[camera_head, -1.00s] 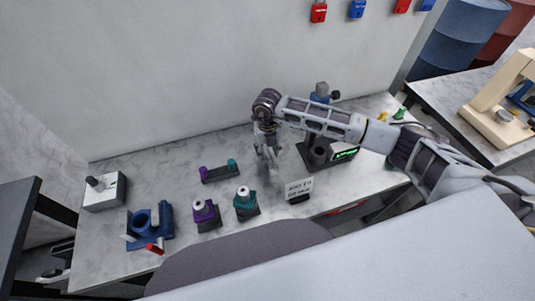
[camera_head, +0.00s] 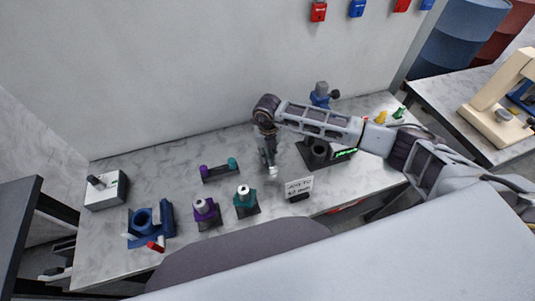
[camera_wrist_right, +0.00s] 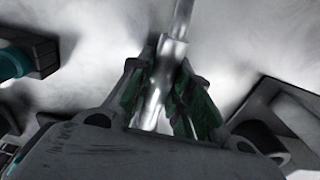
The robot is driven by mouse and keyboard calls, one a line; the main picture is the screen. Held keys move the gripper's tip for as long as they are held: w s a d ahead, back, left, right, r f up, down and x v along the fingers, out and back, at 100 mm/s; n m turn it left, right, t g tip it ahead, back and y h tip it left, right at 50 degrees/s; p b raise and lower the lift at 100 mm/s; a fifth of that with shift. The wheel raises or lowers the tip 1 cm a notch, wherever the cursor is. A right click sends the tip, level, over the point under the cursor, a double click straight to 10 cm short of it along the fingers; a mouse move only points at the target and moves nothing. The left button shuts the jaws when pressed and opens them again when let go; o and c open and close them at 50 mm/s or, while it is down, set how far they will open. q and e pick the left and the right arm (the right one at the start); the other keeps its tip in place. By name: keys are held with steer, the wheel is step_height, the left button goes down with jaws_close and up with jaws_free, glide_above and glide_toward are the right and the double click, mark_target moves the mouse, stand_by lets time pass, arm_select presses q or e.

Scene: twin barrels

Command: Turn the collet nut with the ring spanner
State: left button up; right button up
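My right gripper (camera_head: 270,168) hangs over the bench, behind the teal holder. In the right wrist view its green-padded fingers (camera_wrist_right: 172,60) are closed on a shiny metal rod (camera_wrist_right: 182,18), thin at the far end and thicker between the fingers. The teal holder (camera_head: 246,204) and the purple holder (camera_head: 207,218) stand upright, each with a pale top piece that may be a collet nut. A blue fixture (camera_head: 168,218) stands to their left, with a red-ended tool (camera_head: 155,247) at its front. I cannot tell whether that tool is the ring spanner. My left gripper does not show.
A dark rack (camera_head: 222,176) with purple and teal pieces lies left of the gripper. A black device (camera_head: 318,153) with a green display stands right. A white box (camera_head: 104,191) stands far left. Bare bench lies between box and rack.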

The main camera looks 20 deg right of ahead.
mark_target(267, 151)
jaws_close()
steer(key=shift+r, duration=0.1)
step_height(267, 151, up, 10)
steer(key=shift+f+b, duration=0.1)
steer(key=shift+b, duration=0.85)
steer(key=shift+c, duration=0.3)
jaws_free()
jaws_close()
